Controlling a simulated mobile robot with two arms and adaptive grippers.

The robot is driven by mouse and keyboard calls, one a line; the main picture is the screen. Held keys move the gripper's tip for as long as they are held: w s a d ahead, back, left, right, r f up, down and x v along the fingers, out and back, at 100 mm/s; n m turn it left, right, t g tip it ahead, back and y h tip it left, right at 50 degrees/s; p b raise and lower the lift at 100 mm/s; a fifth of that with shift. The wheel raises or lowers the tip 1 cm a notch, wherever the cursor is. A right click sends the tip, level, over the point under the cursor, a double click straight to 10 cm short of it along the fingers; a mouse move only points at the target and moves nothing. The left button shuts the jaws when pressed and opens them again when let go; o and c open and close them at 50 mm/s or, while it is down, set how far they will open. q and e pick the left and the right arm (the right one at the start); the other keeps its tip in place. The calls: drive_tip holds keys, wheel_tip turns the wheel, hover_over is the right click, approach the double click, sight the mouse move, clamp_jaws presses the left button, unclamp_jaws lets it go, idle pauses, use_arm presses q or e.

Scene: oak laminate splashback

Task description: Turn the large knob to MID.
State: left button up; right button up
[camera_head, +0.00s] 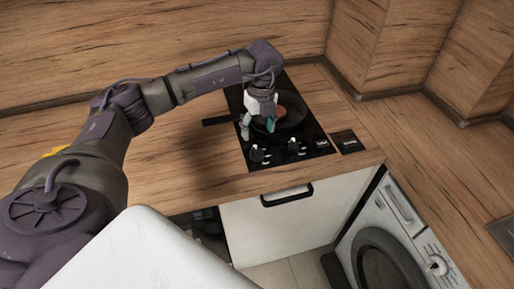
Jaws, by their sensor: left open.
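A black hob (318,136) is set in the wooden counter, with a row of small knobs along its front edge. One knob (257,154) is at the left of the row and another knob (294,146) is further right. The picture is too small to tell which is the large one or to read its setting and any MID mark. My left gripper (258,128) is open above the hob, a little behind the left knob. It appears apart from the knobs. My right gripper is not in view.
A dark pan (293,108) sits on the hob behind my left gripper, its handle (217,121) pointing left. A small black panel (346,142) lies right of the hob. Below are a white cabinet front (275,222) and a washing machine (385,250). The counter left of the hob is mostly clear.

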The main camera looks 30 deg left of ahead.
sight(257, 149)
use_arm(q)
drive_tip(key=f, duration=0.3)
drive_tip(key=f+p, duration=0.1)
drive_tip(key=f, duration=0.5)
drive_tip(key=shift+s+a+p, duration=0.1)
drive_tip(key=shift+s+p, duration=0.15)
drive_tip(key=shift+p, duration=0.15)
drive_tip(key=c, duration=1.1)
drive_tip(key=shift+c, duration=0.2)
